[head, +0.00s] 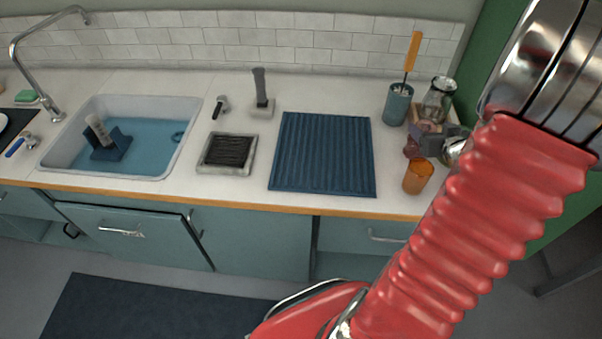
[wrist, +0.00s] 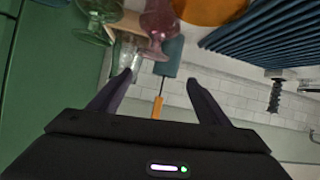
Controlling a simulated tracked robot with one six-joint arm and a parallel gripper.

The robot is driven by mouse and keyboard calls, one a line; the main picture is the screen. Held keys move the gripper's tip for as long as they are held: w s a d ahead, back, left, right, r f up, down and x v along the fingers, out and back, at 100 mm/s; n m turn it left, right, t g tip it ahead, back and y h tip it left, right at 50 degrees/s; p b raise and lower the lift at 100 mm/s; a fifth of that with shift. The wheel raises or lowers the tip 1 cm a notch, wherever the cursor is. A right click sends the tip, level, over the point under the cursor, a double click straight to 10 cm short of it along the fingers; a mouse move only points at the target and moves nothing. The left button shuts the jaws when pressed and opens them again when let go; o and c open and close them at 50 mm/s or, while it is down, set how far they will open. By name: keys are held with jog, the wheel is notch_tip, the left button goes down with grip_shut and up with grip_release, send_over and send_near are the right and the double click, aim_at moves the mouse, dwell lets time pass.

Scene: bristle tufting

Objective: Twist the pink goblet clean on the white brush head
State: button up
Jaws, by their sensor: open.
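The pink goblet (wrist: 160,28) shows in the wrist view at the top, just beyond and above the space between my fingertips. In the head view a small part of the pink goblet (head: 410,148) shows beside my gripper (head: 432,142), which covers much of that area. My gripper (wrist: 158,77) is open, with nothing between its fingers. A whitish cylindrical brush head (head: 98,130) stands tilted on a dark blue base (head: 112,148) in the sink, at the left of the head view.
An orange cup (head: 417,178) stands close in front of my gripper. A teal cup (head: 397,104) with an orange-handled tool and a clear glass jar (head: 438,98) stand behind. A ribbed blue mat (head: 322,155) lies empty. The sink (head: 70,160) holds blue water.

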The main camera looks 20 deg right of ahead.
jog(key=w+a+r+g, duration=0.1)
jog(key=a+r, duration=0.3)
jog(key=a, duration=0.3)
jog(key=w+a+r+n+g, duration=0.1)
jog(key=w+a+r, duration=0.15)
jog(key=a, duration=0.35)
jog(key=w+a+r+g, duration=0.1)
jog(key=a+r, duration=0.3)
jog(key=a, duration=0.3)
jog(key=s+a+n+g+y, duration=0.1)
jog(key=s+a, duration=0.3)
jog(key=a, duration=0.4)
jog(key=s+a+r+n+g+y, duration=0.1)
jog(key=s+a+y, duration=0.2)
jog(key=a, duration=0.5)
jog(key=s+a+r+n+y, duration=0.1)
jog(key=s+a+y, duration=0.1)
jog(key=s+a, duration=0.4)
jog(key=a, duration=0.2)
jog(key=shift+a+n+g, duration=0.3)
jog(key=shift+a+g, duration=0.05)
jog(key=shift+g, duration=0.05)
